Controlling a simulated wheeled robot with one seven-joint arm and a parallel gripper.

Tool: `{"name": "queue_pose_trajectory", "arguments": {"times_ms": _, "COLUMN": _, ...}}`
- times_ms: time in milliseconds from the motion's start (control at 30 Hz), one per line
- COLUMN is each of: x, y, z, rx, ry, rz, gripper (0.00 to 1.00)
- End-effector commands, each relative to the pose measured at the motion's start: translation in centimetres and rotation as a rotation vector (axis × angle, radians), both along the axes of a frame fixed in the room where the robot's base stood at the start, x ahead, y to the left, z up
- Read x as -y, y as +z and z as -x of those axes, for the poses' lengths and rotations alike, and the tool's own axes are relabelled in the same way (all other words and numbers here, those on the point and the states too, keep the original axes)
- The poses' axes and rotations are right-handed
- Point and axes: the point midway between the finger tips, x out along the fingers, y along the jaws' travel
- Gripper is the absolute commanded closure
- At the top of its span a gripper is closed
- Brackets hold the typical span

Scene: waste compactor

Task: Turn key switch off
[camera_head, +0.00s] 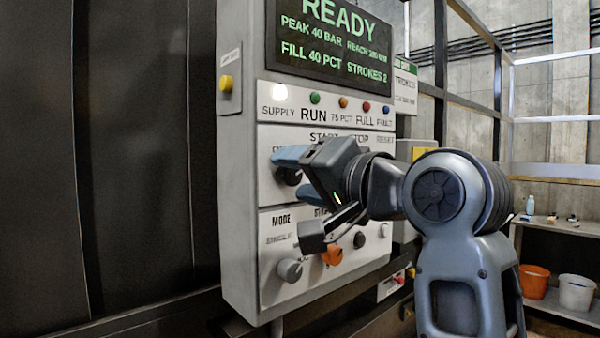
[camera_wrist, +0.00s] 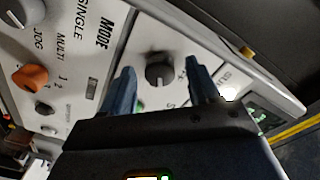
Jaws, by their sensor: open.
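A round black knob (camera_wrist: 158,72), which looks like the key switch, sits on the light control panel (camera_head: 240,220). In the head view, the dark knob (camera_head: 290,176) shows partly, at the panel's left side below the indicator row. My gripper (camera_wrist: 160,70) is open, with one blue finger on each side of the knob and a visible gap to each. In the head view, my gripper (camera_head: 284,170) reaches the panel from the right and covers part of the labels. The knob's exact angle is hard to tell.
The display (camera_head: 330,40) above reads READY. The white supply lamp (camera_head: 280,92) is lit. Below my gripper are a grey mode knob (camera_head: 290,270) and an orange knob (camera_head: 332,255). A yellow button (camera_head: 226,83) is on the panel's left side. Shelves with buckets stand far right.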

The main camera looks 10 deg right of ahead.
Motion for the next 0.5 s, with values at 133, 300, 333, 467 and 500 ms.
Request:
{"name": "queue_pose_trajectory", "arguments": {"times_ms": 133, "x": -0.09, "y": -0.01, "z": -0.13, "rx": 0.001, "ry": -0.001, "rz": 0.0, "gripper": 0.39}}
{"name": "queue_pose_trajectory", "arguments": {"times_ms": 300, "x": -0.07, "y": -0.01, "z": -0.11, "rx": 0.001, "ry": -0.001, "rz": 0.0, "gripper": 0.44}}
{"name": "queue_pose_trajectory", "arguments": {"times_ms": 333, "x": -0.07, "y": -0.01, "z": -0.11, "rx": 0.0, "ry": 0.0, "rz": 0.0, "gripper": 0.47}}
{"name": "queue_pose_trajectory", "arguments": {"times_ms": 467, "x": -0.06, "y": -0.02, "z": -0.11, "rx": 0.0, "ry": 0.0, "rz": 0.0, "gripper": 0.59}}
{"name": "queue_pose_trajectory", "arguments": {"times_ms": 500, "x": -0.06, "y": -0.02, "z": -0.11, "rx": 0.0, "ry": 0.0, "rz": 0.0, "gripper": 0.63}}
